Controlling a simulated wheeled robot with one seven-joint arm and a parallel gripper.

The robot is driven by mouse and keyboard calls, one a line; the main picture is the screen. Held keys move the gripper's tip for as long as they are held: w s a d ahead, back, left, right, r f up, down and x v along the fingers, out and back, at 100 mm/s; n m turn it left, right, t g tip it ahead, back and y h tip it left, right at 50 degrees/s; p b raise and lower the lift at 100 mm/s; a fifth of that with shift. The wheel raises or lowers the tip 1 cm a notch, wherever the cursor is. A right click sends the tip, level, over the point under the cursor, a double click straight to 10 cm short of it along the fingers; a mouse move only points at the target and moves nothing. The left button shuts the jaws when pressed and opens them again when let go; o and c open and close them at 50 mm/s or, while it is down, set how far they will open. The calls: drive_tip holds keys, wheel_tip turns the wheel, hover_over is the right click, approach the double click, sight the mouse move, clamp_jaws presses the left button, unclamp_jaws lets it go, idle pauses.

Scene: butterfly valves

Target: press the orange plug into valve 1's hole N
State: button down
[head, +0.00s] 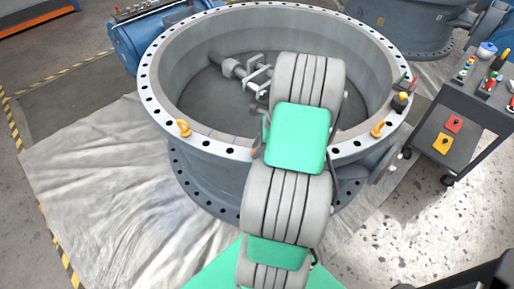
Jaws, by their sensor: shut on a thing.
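Valve 1 appears to be the large grey ring-shaped valve (150,75) in the middle, open at the top, with a pale flange full of dark bolt holes. I cannot read which hole is N. My gripper (257,77) is over the valve's open mouth, inside the flange ring, past my bulky arm. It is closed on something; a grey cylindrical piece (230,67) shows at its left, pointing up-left. I cannot make out any orange on it. Orange-yellow fittings sit on the flange at the left (183,128) and right (377,129). My arm hides the near rim's middle.
A dark trolley (478,110) with small coloured items stands at the right. A blue cylindrical machine (140,40) is behind left, another grey valve (410,25) behind right. A pale sheet (110,165) covers the floor around the valve.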

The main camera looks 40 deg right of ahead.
drive_tip(key=shift+f, duration=0.2)
drive_tip(key=shift+f, duration=0.25)
drive_tip(key=c, duration=0.9)
unclamp_jaws()
drive_tip(key=o, duration=0.5)
drive_tip(key=shift+c, duration=0.2)
wheel_tip(320, 180, up, 6)
drive_tip(key=p, duration=0.5)
drive_tip(key=shift+p, duration=0.3)
